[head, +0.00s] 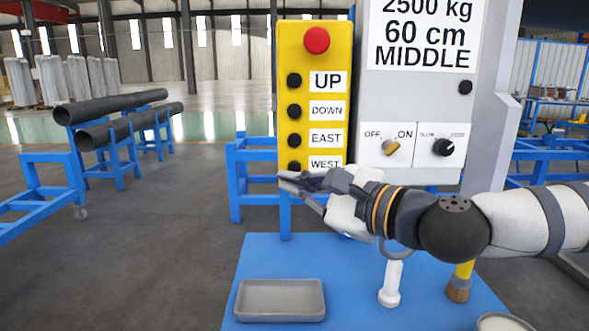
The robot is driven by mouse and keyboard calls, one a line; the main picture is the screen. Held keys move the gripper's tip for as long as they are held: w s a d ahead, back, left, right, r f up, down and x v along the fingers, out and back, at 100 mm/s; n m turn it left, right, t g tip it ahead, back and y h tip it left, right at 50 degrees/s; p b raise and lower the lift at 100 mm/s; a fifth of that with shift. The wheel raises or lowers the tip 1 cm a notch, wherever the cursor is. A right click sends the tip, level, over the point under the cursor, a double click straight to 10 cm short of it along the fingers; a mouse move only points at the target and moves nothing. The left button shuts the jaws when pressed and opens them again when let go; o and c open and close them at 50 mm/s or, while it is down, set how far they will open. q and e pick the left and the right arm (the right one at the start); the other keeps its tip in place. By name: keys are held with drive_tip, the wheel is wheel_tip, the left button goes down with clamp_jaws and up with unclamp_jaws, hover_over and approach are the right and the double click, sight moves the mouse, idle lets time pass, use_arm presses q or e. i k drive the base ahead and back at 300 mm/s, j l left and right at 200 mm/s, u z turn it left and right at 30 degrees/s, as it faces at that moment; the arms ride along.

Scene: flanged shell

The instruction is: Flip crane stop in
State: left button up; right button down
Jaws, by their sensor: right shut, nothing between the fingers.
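The crane stop shows as a round red button (316,40) at the top of the yellow control box (291,60). It faces me and nothing covers it. Below it is a column of black buttons labelled UP, DOWN, EAST and WEST. My right gripper (287,178) comes in from the right with its fingers pointing left. It is shut and empty, in front of the box's lower end just below the WEST button (294,167), well below the red button. I cannot tell whether the fingertips touch the box. My left gripper is out of view.
A grey panel (365,110) with an OFF/ON switch (391,147) and a SLOW knob (443,147) stands right of the box. A blue table (262,256) below carries a grey tray (280,299), a white post (391,284) and a brush (459,285). Pipes rest on blue stands at left.

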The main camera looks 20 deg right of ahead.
sight(317, 39)
drive_tip(key=k+l, duration=0.75)
drive_tip(key=k, duration=0.1)
